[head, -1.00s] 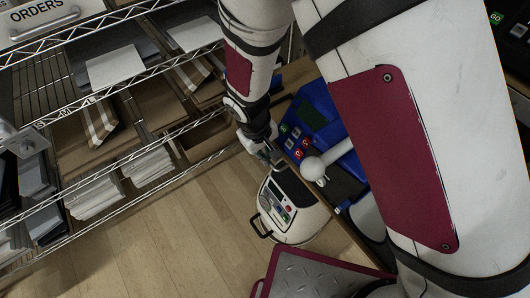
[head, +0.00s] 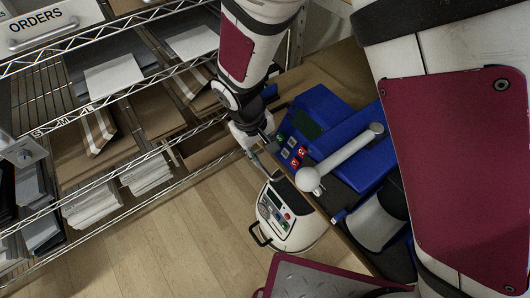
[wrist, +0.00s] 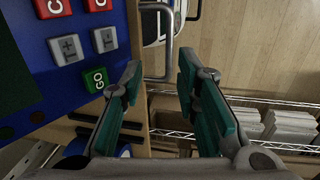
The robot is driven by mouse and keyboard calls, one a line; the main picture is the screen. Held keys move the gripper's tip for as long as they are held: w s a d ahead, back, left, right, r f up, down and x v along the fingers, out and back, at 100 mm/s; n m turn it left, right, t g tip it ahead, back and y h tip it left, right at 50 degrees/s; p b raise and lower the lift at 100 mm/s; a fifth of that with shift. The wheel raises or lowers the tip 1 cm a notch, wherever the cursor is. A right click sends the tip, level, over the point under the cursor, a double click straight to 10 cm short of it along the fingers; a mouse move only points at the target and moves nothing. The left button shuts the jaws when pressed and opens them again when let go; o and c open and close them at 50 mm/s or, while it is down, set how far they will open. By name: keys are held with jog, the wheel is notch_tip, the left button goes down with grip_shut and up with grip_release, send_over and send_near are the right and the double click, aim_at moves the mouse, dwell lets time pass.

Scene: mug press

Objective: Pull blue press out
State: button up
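The blue press (head: 318,104) stands on a wooden bench at the centre right of the head view. It has a button panel and a long grey-white lever (head: 348,155). In the wrist view its blue panel (wrist: 72,82) fills the upper left, with red, grey and green GO buttons. A metal bar handle (wrist: 169,38) sticks out beside the panel, ahead of and between my fingertips. My gripper (wrist: 160,66) is open, with teal finger pads apart and nothing seen clamped. In the head view my gripper (head: 264,150) is at the press's button end; contact is unclear.
A wire shelf with paper stacks (head: 148,172) and boxes stands close on the left. A white rounded machine (head: 290,218) with a keypad sits below the bench edge. A maroon-edged metal plate (head: 310,278) is at the bottom. Wooden floor (head: 150,245) is clear between.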

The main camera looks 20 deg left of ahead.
jog(key=r, duration=0.3)
jog(key=s+r, duration=0.1)
jog(key=r, duration=0.1)
jog(key=shift+a+r, duration=0.3)
jog(key=shift+r, duration=0.05)
jog(key=s+d+r+m+y+p, duration=0.1)
jog(key=d+r+m+p, duration=0.35)
jog(key=d+r, duration=1.5)
jog(key=s+d+r+m+t+p, duration=0.1)
jog(key=s+d+r+m+p, duration=0.1)
jog(key=s+d+r, duration=0.3)
jog(key=s+d+r+m+t+p, duration=0.1)
jog(key=s+d+r, duration=0.4)
jog(key=s, duration=0.5)
jog(key=d+m+p, duration=0.1)
jog(key=d+m, duration=0.1)
jog(key=shift+s+d+r+m, duration=0.3)
jog(key=shift+d+r+m, duration=0.05)
jog(key=shift+d, duration=0.05)
